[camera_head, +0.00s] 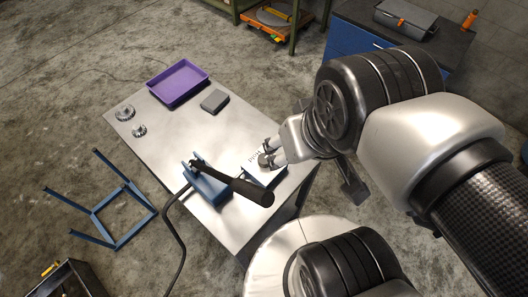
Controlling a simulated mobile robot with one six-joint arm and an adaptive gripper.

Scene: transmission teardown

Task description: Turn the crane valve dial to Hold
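The crane valve box (258,174) is a small block with a pale top, near the right edge of the metal table. Dark lettering shows on its top, too small to read. A grey dial (265,160) sits on it, mostly covered by my gripper (271,158). My gripper reaches in from the right with its fingertips at the dial. Whether the fingers are closed on the dial or only beside it cannot be told. The dial's setting is hidden.
A blue fixture (208,187) with a black-handled tool (235,185) stands close left of the valve box. A purple tray (177,82), a grey block (214,101) and two gears (125,113) lie farther back. The table (165,135) is bare in its middle.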

